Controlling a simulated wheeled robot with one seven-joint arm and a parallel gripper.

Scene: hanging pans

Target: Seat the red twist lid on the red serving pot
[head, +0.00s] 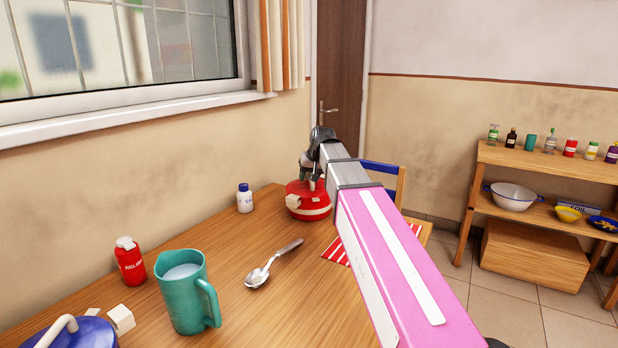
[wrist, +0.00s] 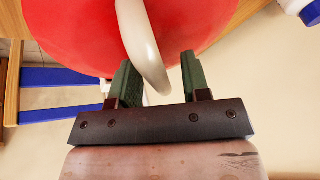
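The red serving pot (head: 309,213) stands on the wooden table towards its far end, with pale side handles and a pale band. The red twist lid (wrist: 75,30) fills the top of the wrist view, with a curved whitish handle (wrist: 146,45). In the head view the red top (head: 296,188) appears to be on the pot, partly hidden by my gripper; I cannot tell how it is seated. My gripper (head: 311,177) is over the pot. In the wrist view its green fingers (wrist: 160,68) are apart, with the handle's end showing in the gap between them.
A white bottle (head: 245,200) stands left of the pot. A spoon (head: 270,266), teal mug (head: 181,300), red relish bottle (head: 130,264) and blue lid (head: 85,334) are nearer. A striped cloth (head: 338,251) lies right of the pot. A blue-backed chair (head: 384,168) is behind.

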